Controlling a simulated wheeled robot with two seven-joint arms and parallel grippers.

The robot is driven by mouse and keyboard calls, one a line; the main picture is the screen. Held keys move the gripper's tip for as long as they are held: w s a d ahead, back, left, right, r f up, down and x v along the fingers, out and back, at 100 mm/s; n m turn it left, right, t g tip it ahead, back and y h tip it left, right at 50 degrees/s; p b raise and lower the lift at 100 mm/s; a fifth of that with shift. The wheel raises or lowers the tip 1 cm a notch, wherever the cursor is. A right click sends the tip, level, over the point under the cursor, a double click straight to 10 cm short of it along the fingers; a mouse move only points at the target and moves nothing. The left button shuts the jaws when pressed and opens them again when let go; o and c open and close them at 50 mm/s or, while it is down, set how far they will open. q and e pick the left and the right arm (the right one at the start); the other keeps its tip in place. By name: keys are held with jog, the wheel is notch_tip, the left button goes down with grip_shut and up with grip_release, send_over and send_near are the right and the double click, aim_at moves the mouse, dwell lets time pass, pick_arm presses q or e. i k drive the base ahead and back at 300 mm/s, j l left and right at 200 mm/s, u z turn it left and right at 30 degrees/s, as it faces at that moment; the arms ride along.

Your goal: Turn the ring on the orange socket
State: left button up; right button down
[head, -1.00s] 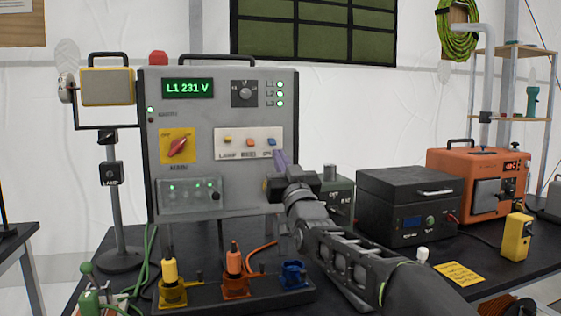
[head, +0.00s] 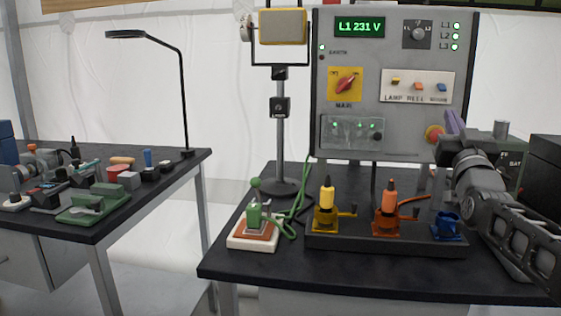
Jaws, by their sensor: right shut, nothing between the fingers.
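The orange socket (head: 388,222) stands in the middle of a black block on the bench, with a small lever at its right side. An orange plug (head: 389,196) stands upright in it, with an orange cable running off to the right. My right gripper (head: 453,122) has purple fingers and is shut with nothing held. It is raised in front of the panel's lower right side, above and to the right of the orange socket, apart from it. My left gripper is out of view.
A yellow socket (head: 325,220) with a yellow plug is left of the orange one; an empty blue socket (head: 447,228) is right. The grey panel (head: 392,80) stands behind. A green-levered device (head: 255,222) sits at the bench's left. A gap separates the left table (head: 100,210).

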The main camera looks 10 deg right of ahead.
aim_at(380, 220)
jog(key=k+j, duration=0.25)
jog(key=k, duration=0.2)
jog(key=k+j, duration=0.25)
jog(key=k, duration=0.25)
